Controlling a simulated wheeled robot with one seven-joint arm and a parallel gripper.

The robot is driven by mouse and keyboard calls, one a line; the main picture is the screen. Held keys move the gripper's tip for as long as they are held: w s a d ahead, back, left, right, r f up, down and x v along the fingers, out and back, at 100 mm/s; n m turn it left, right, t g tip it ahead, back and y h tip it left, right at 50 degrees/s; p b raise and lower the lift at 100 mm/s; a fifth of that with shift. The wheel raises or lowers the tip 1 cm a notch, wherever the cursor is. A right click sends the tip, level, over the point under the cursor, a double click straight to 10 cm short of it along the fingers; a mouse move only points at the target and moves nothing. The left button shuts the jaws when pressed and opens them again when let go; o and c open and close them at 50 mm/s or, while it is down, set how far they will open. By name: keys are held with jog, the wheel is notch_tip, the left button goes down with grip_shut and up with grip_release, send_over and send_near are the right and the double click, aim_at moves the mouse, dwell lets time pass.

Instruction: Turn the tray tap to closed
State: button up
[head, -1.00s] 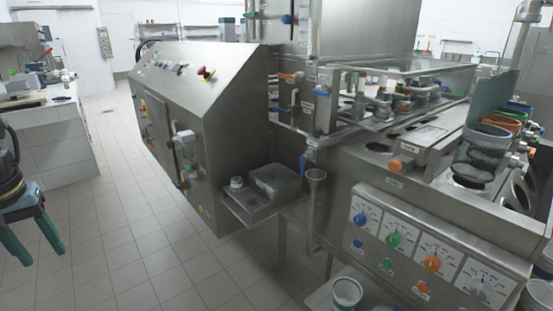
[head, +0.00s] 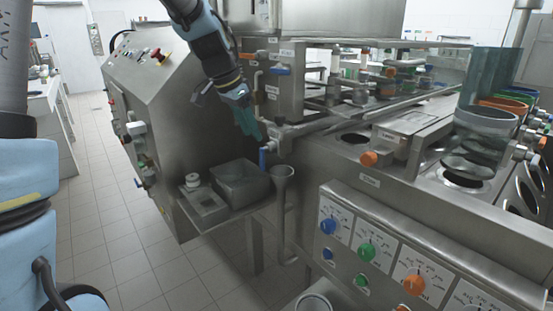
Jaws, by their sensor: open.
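The tray tap (head: 264,157) is a blue lever on a short metal pipe, at the machine's front corner in the head view. The lever hangs roughly straight down, just left of a metal funnel. A square metal tray (head: 226,209) stands below and to its left. My gripper (head: 251,133), with teal fingers, reaches down from above. Its tips appear just above and left of the blue lever, apart from it in the picture. The gripper is open, with nothing seen between the fingers. The gap between the fingers is hard to make out.
The metal funnel (head: 283,172) stands close right of the tap. A slanted control cabinet (head: 160,85) is on the left. An orange-handled tap (head: 249,55) and another blue-handled tap (head: 281,71) sit higher up. A knob panel (head: 410,255) is at front right. The tiled floor at left is free.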

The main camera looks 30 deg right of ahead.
aim_at(260, 153)
jog(key=p+x, duration=0.1)
jog(key=x, duration=0.9)
jog(key=shift+a, duration=0.15)
grip_shut()
